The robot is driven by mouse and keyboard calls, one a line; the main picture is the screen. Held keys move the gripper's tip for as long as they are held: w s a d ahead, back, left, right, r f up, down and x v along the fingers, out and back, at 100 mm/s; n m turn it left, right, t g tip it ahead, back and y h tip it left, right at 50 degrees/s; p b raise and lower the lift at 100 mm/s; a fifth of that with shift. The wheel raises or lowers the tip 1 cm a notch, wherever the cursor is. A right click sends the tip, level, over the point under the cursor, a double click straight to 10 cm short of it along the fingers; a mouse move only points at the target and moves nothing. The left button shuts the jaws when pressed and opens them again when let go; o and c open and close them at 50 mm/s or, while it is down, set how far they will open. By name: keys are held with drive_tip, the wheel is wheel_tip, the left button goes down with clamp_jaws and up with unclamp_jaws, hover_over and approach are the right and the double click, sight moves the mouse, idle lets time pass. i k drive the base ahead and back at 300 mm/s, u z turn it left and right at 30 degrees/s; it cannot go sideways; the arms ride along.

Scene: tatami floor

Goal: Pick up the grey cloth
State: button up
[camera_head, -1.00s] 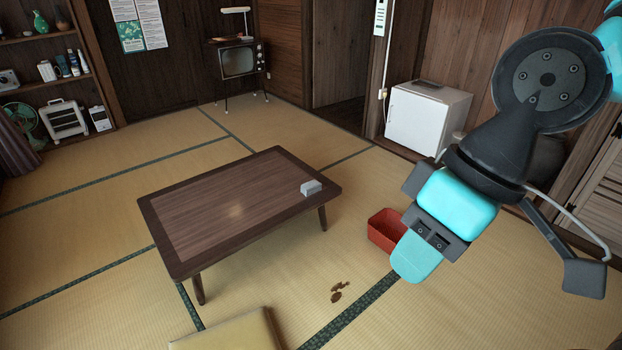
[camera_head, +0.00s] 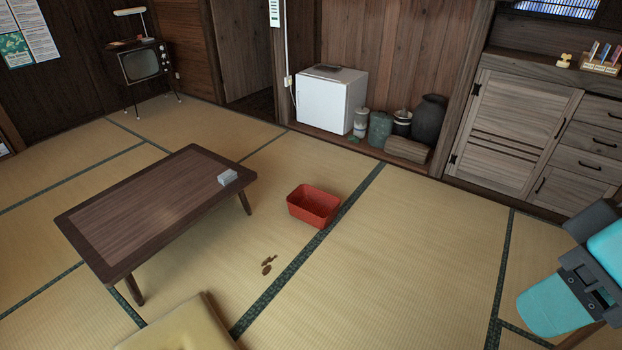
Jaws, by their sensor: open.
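A small grey folded cloth (camera_head: 228,177) lies on the right end of the low dark wooden table (camera_head: 150,215), near its edge. My gripper (camera_head: 556,306) is at the lower right of the head view, partly cut off by the frame edge. It is open, far to the right of the table and apart from the cloth. I see nothing held in it, though part of it is out of view.
A red bin (camera_head: 314,206) stands on the tatami right of the table. A yellow cushion (camera_head: 185,328) lies at the front. A white fridge (camera_head: 330,98) and several jars line the back wall. The right-hand tatami is clear.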

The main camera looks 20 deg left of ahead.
sight(231, 175)
drive_tip(key=u, duration=0.2)
drive_tip(key=k, duration=0.2)
drive_tip(key=z, duration=0.6)
drive_tip(key=i, duration=1.95)
drive_tip(key=u, duration=0.6)
drive_tip(key=i, duration=1.2)
drive_tip(key=u, duration=1.75)
drive_tip(key=i, duration=1.05)
drive_tip(key=u, duration=0.95)
